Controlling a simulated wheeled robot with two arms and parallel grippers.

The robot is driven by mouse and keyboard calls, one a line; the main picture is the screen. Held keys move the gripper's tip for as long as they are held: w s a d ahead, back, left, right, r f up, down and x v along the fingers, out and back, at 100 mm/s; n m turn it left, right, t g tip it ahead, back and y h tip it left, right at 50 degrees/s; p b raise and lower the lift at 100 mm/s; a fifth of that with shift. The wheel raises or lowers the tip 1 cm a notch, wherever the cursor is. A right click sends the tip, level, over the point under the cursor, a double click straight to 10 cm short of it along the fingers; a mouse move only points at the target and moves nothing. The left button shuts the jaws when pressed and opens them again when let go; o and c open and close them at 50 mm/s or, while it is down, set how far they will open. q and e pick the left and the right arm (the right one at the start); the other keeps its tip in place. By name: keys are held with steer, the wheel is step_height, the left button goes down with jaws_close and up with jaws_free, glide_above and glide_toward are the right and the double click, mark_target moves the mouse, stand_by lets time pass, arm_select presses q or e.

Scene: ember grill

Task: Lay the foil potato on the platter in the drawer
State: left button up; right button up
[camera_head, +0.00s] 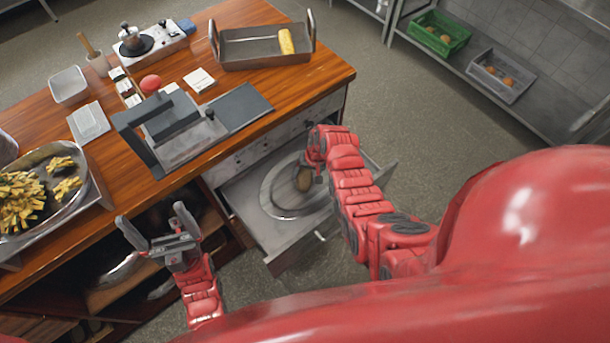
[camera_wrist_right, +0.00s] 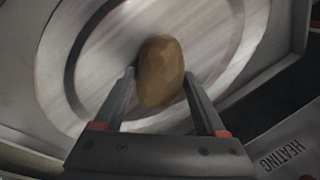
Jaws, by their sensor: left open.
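The potato (camera_wrist_right: 160,72) looks plain brown, with no foil visible. My right gripper (camera_wrist_right: 159,76) has a finger on each side of it and appears shut on it. In the head view the potato (camera_head: 303,179) shows below the right gripper (camera_head: 318,168), over the round grey platter (camera_head: 283,211). I cannot tell whether the potato touches the platter. The platter also fills much of the wrist view (camera_wrist_right: 60,70). It lies in the pulled-out drawer (camera_head: 252,232). My left gripper (camera_head: 160,225) is open and empty in front of the counter, left of the drawer.
A green crate (camera_head: 440,32) and a grey crate (camera_head: 500,75) stand on the far shelf.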

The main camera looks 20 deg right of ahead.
steer(key=o, duration=0.3)
steer(key=shift+o, duration=0.2)
steer(key=shift+r, duration=0.2)
steer(key=shift+d+r, duration=0.1)
steer(key=shift+r, duration=0.25)
steer(key=w+b+v, duration=0.1)
steer(key=v, duration=1)
steer(key=shift+s+r, duration=0.15)
steer(key=shift+s, duration=0.3)
steer(key=shift+s, duration=0.1)
